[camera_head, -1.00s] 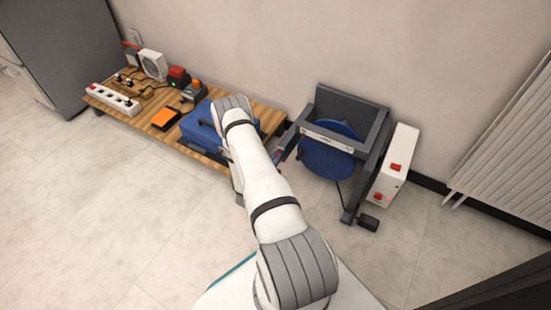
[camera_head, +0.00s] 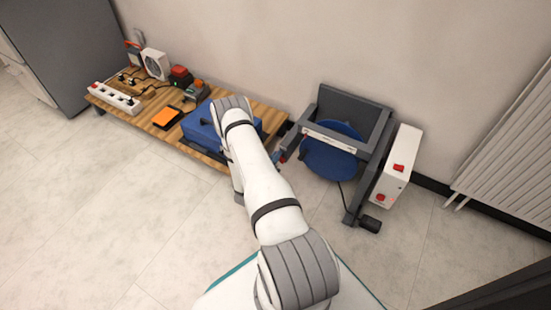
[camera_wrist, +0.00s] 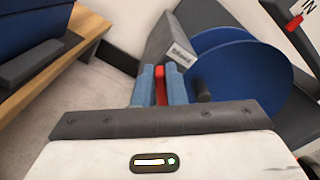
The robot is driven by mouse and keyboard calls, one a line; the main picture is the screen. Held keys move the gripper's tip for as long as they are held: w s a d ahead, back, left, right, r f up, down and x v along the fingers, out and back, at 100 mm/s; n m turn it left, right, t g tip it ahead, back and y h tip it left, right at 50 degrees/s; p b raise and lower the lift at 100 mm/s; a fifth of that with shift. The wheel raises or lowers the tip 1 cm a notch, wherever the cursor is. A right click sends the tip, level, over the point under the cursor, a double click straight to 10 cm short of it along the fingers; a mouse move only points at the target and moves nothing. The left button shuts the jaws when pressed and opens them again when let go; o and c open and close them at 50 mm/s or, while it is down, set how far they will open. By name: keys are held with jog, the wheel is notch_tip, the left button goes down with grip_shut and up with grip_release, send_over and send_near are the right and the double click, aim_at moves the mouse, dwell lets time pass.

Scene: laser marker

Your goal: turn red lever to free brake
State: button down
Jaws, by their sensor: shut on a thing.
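The red lever (camera_wrist: 160,86) shows in the wrist view as a narrow red strip between the two light-blue fingers of my gripper (camera_wrist: 160,88). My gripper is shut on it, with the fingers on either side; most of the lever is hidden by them. The lever is at the left side of the dark grey frame (camera_head: 385,140), which holds a blue disc (camera_head: 325,158). The disc also shows right of the fingers in the wrist view (camera_wrist: 240,75). In the head view my arm hides most of the gripper.
A wooden low table (camera_head: 140,122) on the left bears a blue case (camera_head: 203,128), a power strip (camera_head: 114,99) and several devices. A white box with red switches (camera_head: 397,165) stands right of the frame. A black pedal-like block (camera_head: 370,224) lies on the floor. The front left floor is clear.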

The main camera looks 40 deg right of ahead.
jog(key=shift+f+n+b, duration=0.2)
jog(key=shift+f+n, duration=0.1)
jog(key=shift+n, duration=1.35)
jog(key=shift+f+n+b, duration=0.25)
jog(key=shift+f+n, duration=0.1)
jog(key=shift+n, duration=1.35)
jog(key=shift+f+n+b, duration=0.2)
jog(key=shift+f+n, duration=0.1)
jog(key=shift+n, duration=1.35)
jog(key=c, duration=1.6)
grip_release()
jog(key=shift+o, duration=0.6)
jog(key=shift+w, duration=0.15)
jog(key=shift+a+r, duration=0.1)
jog(key=shift+a, duration=0.05)
jog(key=p+v, duration=0.2)
jog(key=v, duration=0.5)
jog(key=shift+a+p, duration=0.3)
jog(key=shift+p, duration=0.1)
